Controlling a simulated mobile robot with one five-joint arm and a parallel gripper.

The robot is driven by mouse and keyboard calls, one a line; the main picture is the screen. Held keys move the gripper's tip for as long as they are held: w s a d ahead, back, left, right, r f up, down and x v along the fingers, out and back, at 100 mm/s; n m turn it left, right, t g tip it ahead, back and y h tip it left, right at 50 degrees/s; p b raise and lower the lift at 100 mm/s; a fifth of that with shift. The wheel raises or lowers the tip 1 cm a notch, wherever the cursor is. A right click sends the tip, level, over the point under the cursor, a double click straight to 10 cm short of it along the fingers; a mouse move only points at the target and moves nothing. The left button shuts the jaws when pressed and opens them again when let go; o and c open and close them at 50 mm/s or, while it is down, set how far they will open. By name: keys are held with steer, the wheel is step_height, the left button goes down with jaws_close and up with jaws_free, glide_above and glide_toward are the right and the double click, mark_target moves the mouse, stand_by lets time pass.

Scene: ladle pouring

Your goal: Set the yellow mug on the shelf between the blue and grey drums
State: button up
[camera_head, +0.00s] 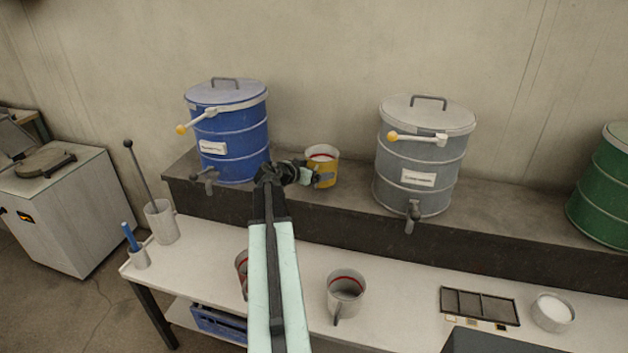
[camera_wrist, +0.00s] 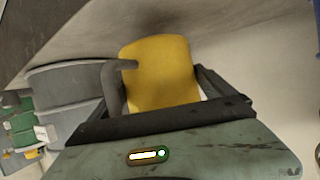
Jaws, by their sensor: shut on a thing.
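The yellow mug (camera_head: 324,166) is at the shelf (camera_head: 350,187), between the blue drum (camera_head: 240,140) and the grey drum (camera_head: 420,160). It looks upright, with a red line inside its rim. My gripper (camera_head: 311,176) is shut on the mug from its near left side. In the wrist view the yellow mug (camera_wrist: 160,72) fills the space between my fingers, and its grey handle (camera_wrist: 112,88) shows on the left. I cannot tell whether the mug's base touches the shelf. The grey drum also shows in the wrist view (camera_wrist: 68,98).
On the white table below stand a grey mug (camera_head: 345,293), a reddish mug (camera_head: 241,266) partly behind my arm, a divided tray (camera_head: 480,305) and a white bowl (camera_head: 552,311). A green drum (camera_head: 605,190) stands at the far right.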

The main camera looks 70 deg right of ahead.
steer(key=shift+d, duration=0.25)
steer(key=f+b, duration=0.2)
steer(key=d+f+b, duration=0.1)
steer(key=f+b, duration=0.1)
steer(key=shift+s, duration=0.25)
steer(key=shift+w+a+r, duration=0.1)
steer(key=shift+w+r, duration=0.1)
steer(key=shift+r, duration=0.05)
steer(key=shift+f, duration=0.2)
steer(key=o, duration=1.7)
steer(key=shift+o, duration=0.2)
steer(key=shift+r+p, duration=0.3)
steer(key=p+v, duration=0.4)
steer(key=v, duration=0.8)
steer(key=shift+f, duration=0.15)
steer(key=shift+a, duration=0.1)
